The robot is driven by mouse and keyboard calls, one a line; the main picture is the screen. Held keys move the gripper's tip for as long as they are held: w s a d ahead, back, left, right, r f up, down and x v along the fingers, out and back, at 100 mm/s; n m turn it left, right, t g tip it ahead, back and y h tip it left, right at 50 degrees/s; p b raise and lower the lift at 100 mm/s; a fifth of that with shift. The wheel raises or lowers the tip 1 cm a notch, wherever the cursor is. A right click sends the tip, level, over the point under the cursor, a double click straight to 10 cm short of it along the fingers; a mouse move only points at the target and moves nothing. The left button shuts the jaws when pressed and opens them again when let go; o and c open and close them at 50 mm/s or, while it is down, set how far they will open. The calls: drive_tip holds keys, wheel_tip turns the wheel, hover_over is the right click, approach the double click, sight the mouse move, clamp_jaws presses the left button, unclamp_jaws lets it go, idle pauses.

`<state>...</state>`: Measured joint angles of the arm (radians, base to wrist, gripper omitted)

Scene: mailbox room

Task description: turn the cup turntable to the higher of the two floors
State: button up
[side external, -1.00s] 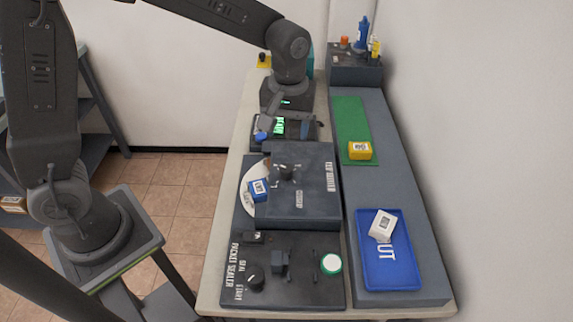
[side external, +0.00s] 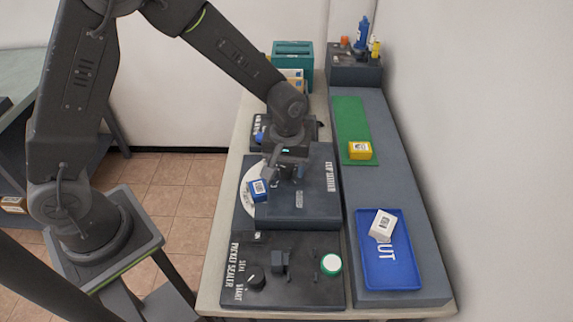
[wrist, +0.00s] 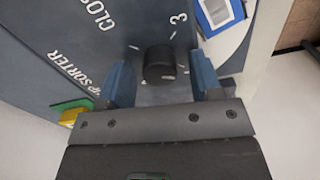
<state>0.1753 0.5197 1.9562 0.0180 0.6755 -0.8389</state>
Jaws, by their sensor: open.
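The cup sorter (side external: 318,205) is a dark grey box. Part of a white turntable (side external: 246,180) shows at its left side, also in the wrist view (wrist: 226,42). A blue block with a white label (side external: 257,190) sits on the turntable; its label shows at the top of the wrist view (wrist: 216,12). A round black knob (wrist: 160,63) is on the sorter's top, with a printed 3 above it and part of the word CLOSE nearby. My gripper (side external: 290,172) is open over the sorter. In the wrist view its fingers (wrist: 163,80) are on either side of the knob, with gaps.
The packet sealer (side external: 310,285) with a dial and a round white-and-green button stands in front. A yellow block (side external: 360,150) lies on a green mat (side external: 348,118). A white box (side external: 382,223) is in the blue tray (side external: 390,275). A teal box (side external: 292,55) stands behind.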

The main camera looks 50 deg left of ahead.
sight(288, 168)
clamp_jaws()
idle(0.3)
drive_tip(key=shift+m, duration=2)
unclamp_jaws()
wheel_tip(288, 168, up, 14)
drive_tip(key=shift+d, duration=0.15)
